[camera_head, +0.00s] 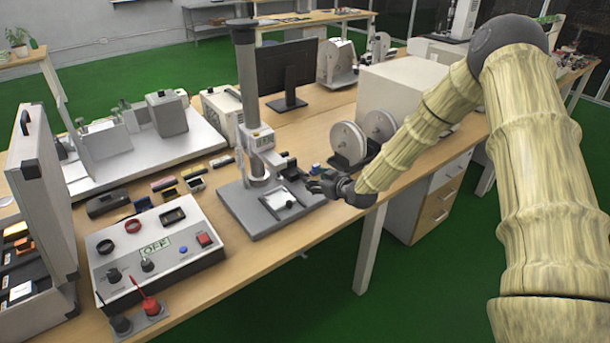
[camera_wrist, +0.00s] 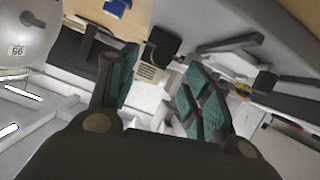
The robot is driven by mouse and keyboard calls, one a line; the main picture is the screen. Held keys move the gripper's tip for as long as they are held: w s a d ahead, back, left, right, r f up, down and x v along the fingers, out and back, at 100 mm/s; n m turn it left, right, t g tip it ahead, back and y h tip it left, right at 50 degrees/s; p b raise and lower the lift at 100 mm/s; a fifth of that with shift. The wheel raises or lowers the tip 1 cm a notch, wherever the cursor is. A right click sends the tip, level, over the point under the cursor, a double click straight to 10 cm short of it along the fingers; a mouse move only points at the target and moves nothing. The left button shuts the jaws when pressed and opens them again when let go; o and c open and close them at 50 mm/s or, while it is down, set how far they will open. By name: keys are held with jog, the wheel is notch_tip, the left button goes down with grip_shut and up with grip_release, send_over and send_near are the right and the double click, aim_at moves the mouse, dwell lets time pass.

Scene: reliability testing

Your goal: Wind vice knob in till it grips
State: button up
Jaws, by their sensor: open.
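The test stand (camera_head: 246,110) has a tall grey column and a flat grey base (camera_head: 250,222) on the wooden table. A small light block or plate (camera_head: 279,201) lies on that base, and a dark clamp-like part (camera_head: 288,166) sits above it. I cannot clearly make out which part is the vice knob. My gripper (camera_head: 313,186) reaches in from the right, beside the stand near the table's front edge. In the wrist view my gripper (camera_wrist: 160,90) shows two spread fingers with teal pads. Light and dark fixture parts lie beyond the gap; nothing is clearly held.
Two grey discs (camera_head: 349,142) stand behind my gripper, near a large white box (camera_head: 400,88). A control box (camera_head: 152,250) with knobs and an open case (camera_head: 38,200) are at the left. A monitor (camera_head: 287,70) stands behind. Bare table (camera_head: 215,294) shows along the front edge.

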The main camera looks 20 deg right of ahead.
aim_at(306, 175)
jog(key=shift+p+x, duration=0.65)
jog(key=shift+x, duration=2.75)
jog(key=shift+f, duration=0.1)
jog(key=c, duration=1)
jog(key=shift+c, duration=0.2)
